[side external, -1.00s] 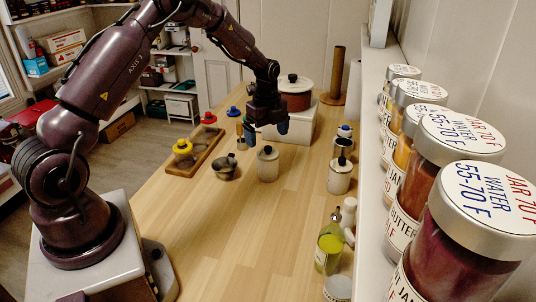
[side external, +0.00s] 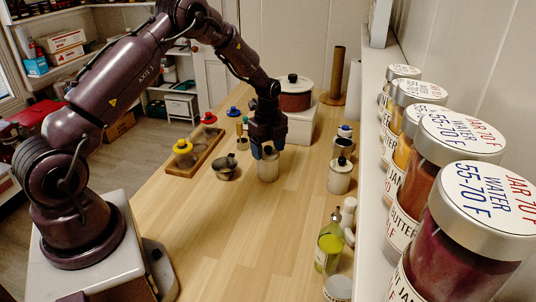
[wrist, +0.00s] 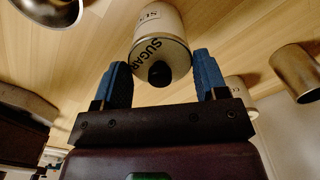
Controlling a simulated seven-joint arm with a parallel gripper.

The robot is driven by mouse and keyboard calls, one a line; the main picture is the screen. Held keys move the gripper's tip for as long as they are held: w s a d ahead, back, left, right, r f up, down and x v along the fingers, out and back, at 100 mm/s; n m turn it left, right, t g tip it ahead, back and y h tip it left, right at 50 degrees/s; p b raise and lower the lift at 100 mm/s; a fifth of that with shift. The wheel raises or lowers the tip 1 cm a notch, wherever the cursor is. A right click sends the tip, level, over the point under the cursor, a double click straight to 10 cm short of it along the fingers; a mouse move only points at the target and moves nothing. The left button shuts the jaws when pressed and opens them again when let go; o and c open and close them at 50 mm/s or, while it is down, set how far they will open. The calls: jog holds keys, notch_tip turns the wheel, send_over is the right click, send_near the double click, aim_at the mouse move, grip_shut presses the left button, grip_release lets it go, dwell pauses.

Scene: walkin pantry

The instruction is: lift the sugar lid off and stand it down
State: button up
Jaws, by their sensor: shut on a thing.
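The sugar canister (side external: 268,173) is a pale cylinder standing upright on the wooden counter. In the wrist view its SUGAR lettering shows (wrist: 150,50), and its round lid with a black knob (wrist: 160,74) faces my gripper. My gripper (side external: 265,153) points down over the canister, with its blue fingers at the lid's height. The lid appears seated on the canister. In the side view the fingers hide most of the lid.
A black-lidded canister (side external: 340,178) and an oil bottle (side external: 329,248) stand to the right. A white box (side external: 302,128) is behind.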

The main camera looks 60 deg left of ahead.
jog(key=shift+r, duration=0.15)
jog(key=shift+r, duration=0.6)
jog(key=s+d+r, duration=0.5)
jog(key=s+r, duration=0.8)
jog(key=r, duration=0.1)
jog(key=shift+d+r, duration=0.2)
jog(key=shift+r, duration=0.05)
